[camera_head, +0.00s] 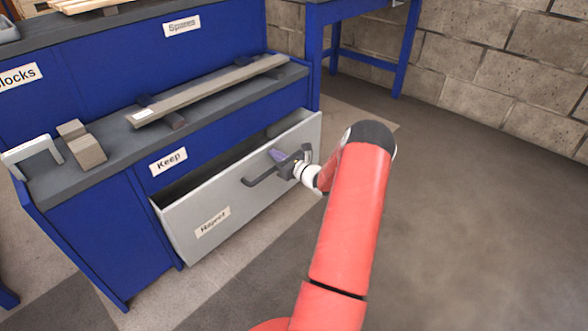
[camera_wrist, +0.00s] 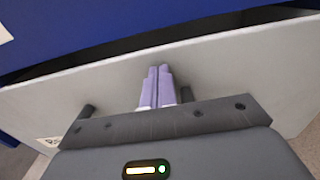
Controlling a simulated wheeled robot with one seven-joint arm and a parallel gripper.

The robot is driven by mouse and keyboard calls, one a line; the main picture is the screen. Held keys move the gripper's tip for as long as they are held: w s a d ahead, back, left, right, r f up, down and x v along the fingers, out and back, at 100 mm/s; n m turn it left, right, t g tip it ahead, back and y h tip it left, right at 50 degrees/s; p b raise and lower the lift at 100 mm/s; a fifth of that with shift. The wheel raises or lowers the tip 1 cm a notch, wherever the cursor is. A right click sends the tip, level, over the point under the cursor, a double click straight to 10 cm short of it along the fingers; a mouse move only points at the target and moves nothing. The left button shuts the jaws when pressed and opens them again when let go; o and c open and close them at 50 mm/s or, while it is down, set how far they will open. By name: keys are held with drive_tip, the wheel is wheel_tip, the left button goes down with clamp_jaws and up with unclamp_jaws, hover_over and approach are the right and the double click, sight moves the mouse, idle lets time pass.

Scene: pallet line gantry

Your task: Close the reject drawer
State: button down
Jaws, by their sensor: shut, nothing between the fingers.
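The reject drawer (camera_head: 215,212) is a grey drawer in the lower part of the blue cabinet, with a label on its front. It stands partly open, with a dark gap behind its front panel. Its dark bar handle (camera_head: 262,177) is on the front, partly hidden by my gripper in the head view. My gripper (camera_head: 277,155) is at the drawer front by the handle, its fingers shut with nothing between them. In the wrist view the pale purple fingers (camera_wrist: 156,85) point at the grey drawer front (camera_wrist: 230,65); I cannot tell whether they touch it.
The blue cabinet (camera_head: 90,235) has a grey worktop holding a long bar (camera_head: 210,88), small blocks (camera_head: 82,148) and a pale bracket (camera_head: 32,152). A "Keep" drawer (camera_head: 200,148) sits above the reject drawer. A blue table stands behind; the floor at right is clear.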

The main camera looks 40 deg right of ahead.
drive_tip(key=w+b, duration=0.2)
drive_tip(key=w, duration=0.6)
drive_tip(key=shift+w+a+r, duration=0.15)
drive_tip(key=shift+w+a, duration=0.05)
drive_tip(key=shift+a, duration=0.1)
drive_tip(key=shift+a+r, duration=0.1)
